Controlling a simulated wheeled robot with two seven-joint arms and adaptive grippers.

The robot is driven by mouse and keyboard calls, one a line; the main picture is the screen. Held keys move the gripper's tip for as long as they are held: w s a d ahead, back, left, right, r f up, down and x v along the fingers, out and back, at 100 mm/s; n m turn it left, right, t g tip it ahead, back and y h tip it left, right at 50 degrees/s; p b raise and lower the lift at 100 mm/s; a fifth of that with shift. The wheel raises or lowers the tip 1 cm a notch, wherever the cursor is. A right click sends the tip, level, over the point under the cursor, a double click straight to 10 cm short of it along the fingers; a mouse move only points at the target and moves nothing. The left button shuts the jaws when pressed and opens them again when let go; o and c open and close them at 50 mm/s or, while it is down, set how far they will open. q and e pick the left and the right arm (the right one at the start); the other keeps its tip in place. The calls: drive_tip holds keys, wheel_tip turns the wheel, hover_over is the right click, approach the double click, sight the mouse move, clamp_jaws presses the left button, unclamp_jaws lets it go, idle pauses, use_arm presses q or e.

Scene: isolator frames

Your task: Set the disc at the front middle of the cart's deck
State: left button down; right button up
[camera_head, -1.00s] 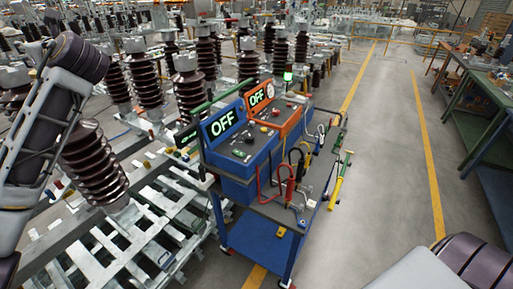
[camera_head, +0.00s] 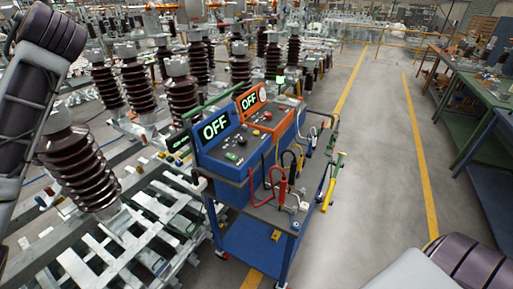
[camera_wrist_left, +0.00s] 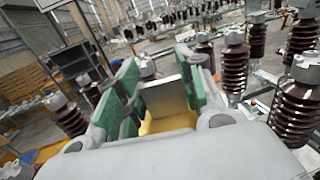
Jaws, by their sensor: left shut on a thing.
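The cart (camera_head: 258,245) stands in the middle of the head view, with a dark grey deck (camera_head: 258,212) on blue legs. The near strip of the deck shows bare grey beside red and black cable loops. My left gripper (camera_wrist_left: 170,85) shows in the left wrist view, with green pads on either side of a grey and yellow piece (camera_wrist_left: 167,100). It is shut on this piece. No round outline shows, so I cannot tell from its shape whether it is the disc. The gripper is outside the head view, and my right gripper is in neither view.
A blue box (camera_head: 228,150) and an orange box (camera_head: 263,113), both reading OFF, stand on the deck. A yellow-handled tool (camera_head: 329,190) is at its right edge. Brown ribbed insulators (camera_head: 80,170) and metal frames crowd the left. The floor (camera_head: 365,170) right of the cart is clear.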

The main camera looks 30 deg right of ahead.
use_arm(q)
drive_tip(key=s+d+r+m+t+h, duration=0.1)
drive_tip(key=s+d+r+m+h, duration=0.3)
drive_tip(key=s+r, duration=0.35)
drive_tip(key=s+d+r+m+h, duration=0.2)
drive_tip(key=s+d+r+h, duration=0.3)
drive_tip(key=r, duration=0.4)
drive_tip(key=w+a+f, duration=0.1)
drive_tip(key=a+f, duration=0.2)
drive_tip(key=f, duration=0.9)
drive_tip(key=a+f+y, duration=0.1)
drive_tip(key=a+f, duration=0.3)
drive_tip(key=f, duration=0.8)
drive_tip(key=w+a+f, duration=0.1)
drive_tip(key=a+f, duration=0.2)
drive_tip(key=f, duration=0.9)
drive_tip(key=s+a+f, duration=0.1)
drive_tip(key=s+f, duration=0.2)
drive_tip(key=f, duration=0.8)
drive_tip(key=s+a+f+n, duration=0.1)
drive_tip(key=s+f, duration=0.2)
drive_tip(key=f, duration=0.8)
drive_tip(key=s+a+f+y, duration=0.1)
drive_tip(key=s+f, duration=0.3)
drive_tip(key=f, duration=0.7)
drive_tip(key=shift+f+b, duration=0.4)
drive_tip(key=shift+f, duration=0.2)
